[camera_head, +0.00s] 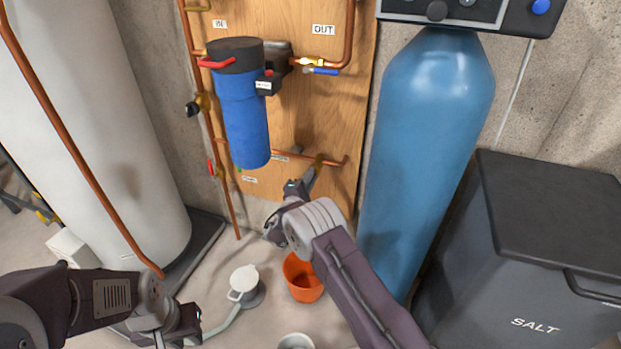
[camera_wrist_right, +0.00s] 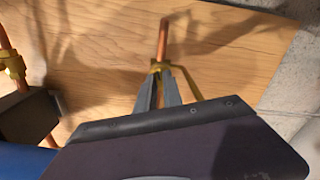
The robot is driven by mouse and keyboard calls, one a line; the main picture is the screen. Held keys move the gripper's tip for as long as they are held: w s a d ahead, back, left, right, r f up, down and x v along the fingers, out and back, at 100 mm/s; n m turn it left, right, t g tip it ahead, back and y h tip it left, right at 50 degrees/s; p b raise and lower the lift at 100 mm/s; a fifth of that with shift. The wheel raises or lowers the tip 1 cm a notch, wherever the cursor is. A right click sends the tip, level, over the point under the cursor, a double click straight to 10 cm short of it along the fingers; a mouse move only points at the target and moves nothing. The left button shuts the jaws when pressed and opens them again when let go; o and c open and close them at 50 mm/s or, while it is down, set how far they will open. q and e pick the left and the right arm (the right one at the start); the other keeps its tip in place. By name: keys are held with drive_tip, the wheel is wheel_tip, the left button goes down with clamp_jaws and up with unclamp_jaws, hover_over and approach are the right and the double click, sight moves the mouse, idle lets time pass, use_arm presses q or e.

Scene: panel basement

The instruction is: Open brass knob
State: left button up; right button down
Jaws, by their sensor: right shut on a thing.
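The brass knob (camera_head: 319,160) sits on the copper pipe low on the wooden board, below and right of the blue filter housing (camera_head: 243,115). My right gripper (camera_head: 311,174) reaches up to it from below and is shut on it. In the right wrist view the brass piece (camera_wrist_right: 160,67) shows at the tips of my two grey fingers (camera_wrist_right: 158,82), with a copper pipe behind it. The fingers hide part of the knob. My left gripper (camera_head: 188,325) is low at the left, away from the board; its jaw opening is not clear.
An orange bucket (camera_head: 302,279) and a white-lidded floor fitting (camera_head: 243,284) with a hose stand below. The blue tank (camera_head: 425,150) and dark salt bin (camera_head: 550,260) are at the right. The white cylinder (camera_head: 95,130) is at the left.

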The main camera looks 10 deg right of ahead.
drive_tip(key=n+p, duration=0.1)
drive_tip(key=n, duration=0.5)
drive_tip(key=shift+n, duration=0.3)
drive_tip(key=n+p, duration=0.1)
drive_tip(key=n, duration=0.3)
drive_tip(key=shift+f+n+p, duration=0.1)
drive_tip(key=shift+n+p, duration=0.25)
drive_tip(key=shift+n, duration=0.75)
drive_tip(key=c, duration=1.5)
unclamp_jaws()
drive_tip(key=shift+a, duration=0.1)
drive_tip(key=shift+p+v, duration=1.65)
drive_tip(key=shift+v, duration=2.9)
